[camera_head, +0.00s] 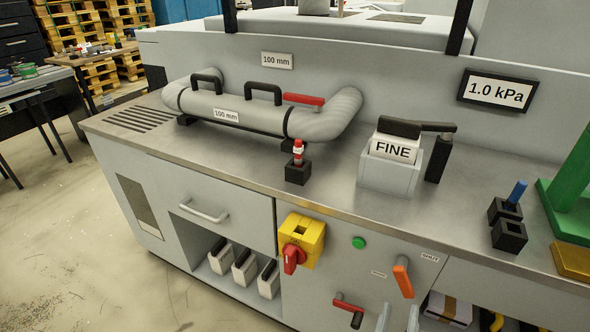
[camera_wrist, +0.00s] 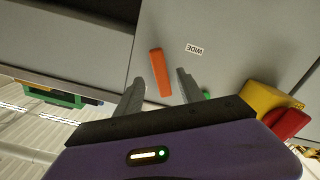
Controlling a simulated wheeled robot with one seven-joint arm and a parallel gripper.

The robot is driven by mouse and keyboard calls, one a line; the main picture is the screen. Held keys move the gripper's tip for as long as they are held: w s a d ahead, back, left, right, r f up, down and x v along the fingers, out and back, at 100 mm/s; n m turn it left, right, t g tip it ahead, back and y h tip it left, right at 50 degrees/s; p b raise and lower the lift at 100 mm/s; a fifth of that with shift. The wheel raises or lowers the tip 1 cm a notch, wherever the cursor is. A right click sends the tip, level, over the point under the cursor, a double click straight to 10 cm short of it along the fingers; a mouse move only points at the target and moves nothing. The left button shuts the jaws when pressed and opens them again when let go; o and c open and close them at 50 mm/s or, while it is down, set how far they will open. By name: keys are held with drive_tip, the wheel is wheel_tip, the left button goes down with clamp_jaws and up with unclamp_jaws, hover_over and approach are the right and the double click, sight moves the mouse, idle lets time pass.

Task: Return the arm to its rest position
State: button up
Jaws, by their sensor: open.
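My gripper (camera_wrist: 159,80) shows in the wrist view with its two grey fingers spread apart and nothing between them. The orange handle (camera_wrist: 160,72) on the cabinet front lies beyond the fingertips, seen through the gap; I cannot tell the exact distance. In the head view, two pale fingertips of my gripper (camera_head: 398,318) poke up at the bottom edge, just below the orange handle (camera_head: 402,278). The rest of my arm is hidden below that frame.
The cabinet front carries a yellow switch box (camera_head: 311,238) with a red knob, a green button (camera_head: 359,243) and a red handle (camera_head: 348,306). Above, the counter holds a grey pipe (camera_head: 250,112), a FINE card holder (camera_head: 385,180) and black blocks (camera_head: 508,235). Open floor lies left.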

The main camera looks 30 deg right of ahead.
drive_tip(key=s+a+r+n+t+y+p, duration=0.3)
drive_tip(key=s+a+r+n+y+p, duration=0.1)
drive_tip(key=s+a+r+y, duration=1)
drive_tip(key=shift+s+a+r+t+p, duration=0.55)
drive_tip(key=shift+s+a+r, duration=0.55)
drive_tip(key=shift+s, duration=1.15)
drive_tip(key=shift+d, duration=0.1)
